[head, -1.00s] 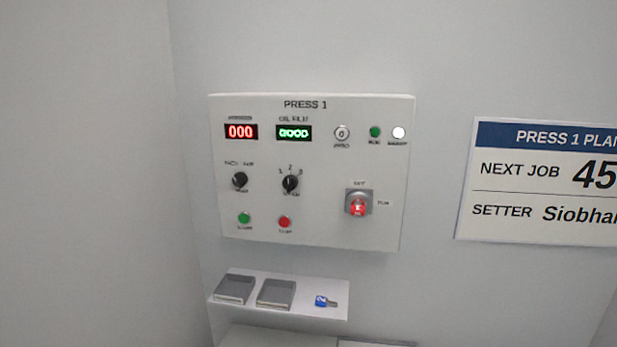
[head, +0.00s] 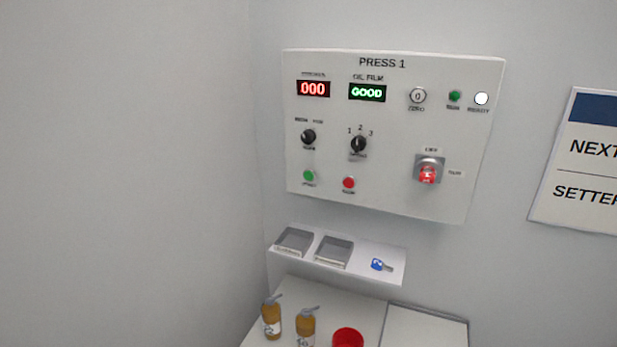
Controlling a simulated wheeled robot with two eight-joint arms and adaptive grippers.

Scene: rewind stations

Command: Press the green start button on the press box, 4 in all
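The press box (head: 395,190) is a pale panel marked PRESS 1 on the wall, right of the middle in the head view. Its green start button (head: 308,176) sits at the lower left, with a red button (head: 348,183) beside it. The red display (head: 313,89) reads 000, and the green oil film display (head: 367,93) reads GOOD. The ready lamp (head: 481,99) is lit white; the green run lamp (head: 454,96) looks dark. Neither of my grippers is in view, and nothing touches the button.
Below the box, a shelf (head: 352,273) holds two grey trays (head: 294,241) and a blue-headed key (head: 381,265). On the surface underneath stand two amber bottles (head: 271,319) and a red round thing (head: 347,338). A sign (head: 575,190) hangs at right. The space before the box is clear.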

